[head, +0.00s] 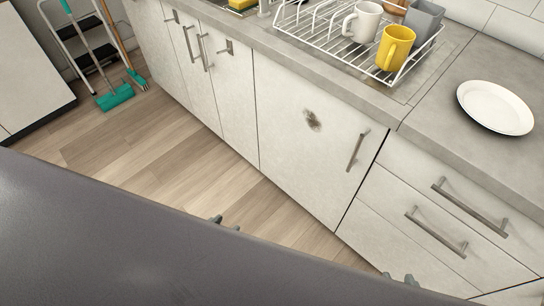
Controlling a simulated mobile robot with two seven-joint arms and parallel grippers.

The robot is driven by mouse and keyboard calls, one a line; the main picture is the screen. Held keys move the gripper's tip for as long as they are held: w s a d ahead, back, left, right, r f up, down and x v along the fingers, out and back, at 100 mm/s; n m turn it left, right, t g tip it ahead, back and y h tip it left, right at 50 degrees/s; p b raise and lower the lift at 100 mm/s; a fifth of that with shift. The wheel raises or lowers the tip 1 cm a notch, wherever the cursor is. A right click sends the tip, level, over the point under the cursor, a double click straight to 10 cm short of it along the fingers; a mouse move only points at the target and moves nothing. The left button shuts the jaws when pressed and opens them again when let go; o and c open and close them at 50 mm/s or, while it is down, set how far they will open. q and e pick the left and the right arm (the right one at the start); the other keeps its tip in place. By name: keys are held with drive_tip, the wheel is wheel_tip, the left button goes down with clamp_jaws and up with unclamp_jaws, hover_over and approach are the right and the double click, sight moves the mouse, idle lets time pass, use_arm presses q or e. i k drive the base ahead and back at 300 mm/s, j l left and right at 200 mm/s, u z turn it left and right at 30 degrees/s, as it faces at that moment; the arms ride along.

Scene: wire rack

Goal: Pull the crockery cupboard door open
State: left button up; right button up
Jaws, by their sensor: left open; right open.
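A pale cupboard door (290,130) stands under the wire rack, flush with the front of the units and shut. It has a dark smudge (312,119) and an upright metal bar handle (357,150) near its right edge. The frame has no label showing which door is the crockery cupboard's. My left gripper (223,221) shows only as small tips over the floor, left of this door's bottom edge. My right gripper (401,280) shows as small tips low in front of the drawers. Both are open, apart from any handle, and mostly hidden behind my dark body.
Drawers with bar handles (436,232) are to the right. Narrower doors with handles (202,52) are to the left. The wire rack (318,38) holds mugs, including a yellow mug (395,48). A white plate (495,106) lies on the worktop.

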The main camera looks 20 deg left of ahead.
sight(318, 148)
drive_tip(key=u, duration=0.25)
drive_tip(key=i+z, duration=0.15)
drive_tip(key=z, duration=0.2)
drive_tip(key=i+z, duration=0.15)
drive_tip(key=z, duration=0.2)
drive_tip(key=i+j+z, duration=0.1)
drive_tip(key=z, duration=0.25)
